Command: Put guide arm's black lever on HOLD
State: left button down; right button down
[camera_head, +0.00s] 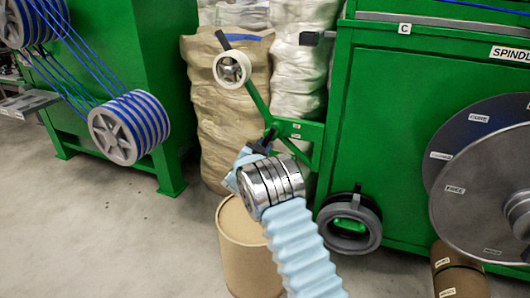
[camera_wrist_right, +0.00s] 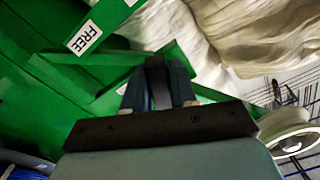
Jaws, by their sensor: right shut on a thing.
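The green guide arm (camera_head: 257,100) slants up and left from its bracket on the green cabinet and carries a white roller (camera_head: 228,68) at its upper end. My right gripper (camera_head: 262,143) is at the arm's lower end, shut on the black lever (camera_head: 269,134). In the right wrist view the black lever (camera_wrist_right: 158,84) stands between the two dark fingers. A FREE label (camera_wrist_right: 84,37) is on the green metal to the upper left of the fingers. Two small labels (camera_head: 296,131) near the pivot are too small to read in the head view. My left gripper is out of view.
Wrapped sacks (camera_head: 228,110) stand behind the arm. A cardboard drum (camera_head: 246,255) stands below my right wrist. A grey ring (camera_head: 347,222) is on the cabinet front, with large grey discs (camera_head: 485,190) at right. Blue cable runs around pulleys (camera_head: 130,128) at left. Floor at lower left is clear.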

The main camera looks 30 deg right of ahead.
dwell(0.5)
jog(key=c, duration=1)
grip_release()
jog(key=shift+a, duration=0.1)
jog(key=v, duration=1.3)
jog(key=shift+s+a, duration=0.2)
jog(key=shift+s, duration=0.05)
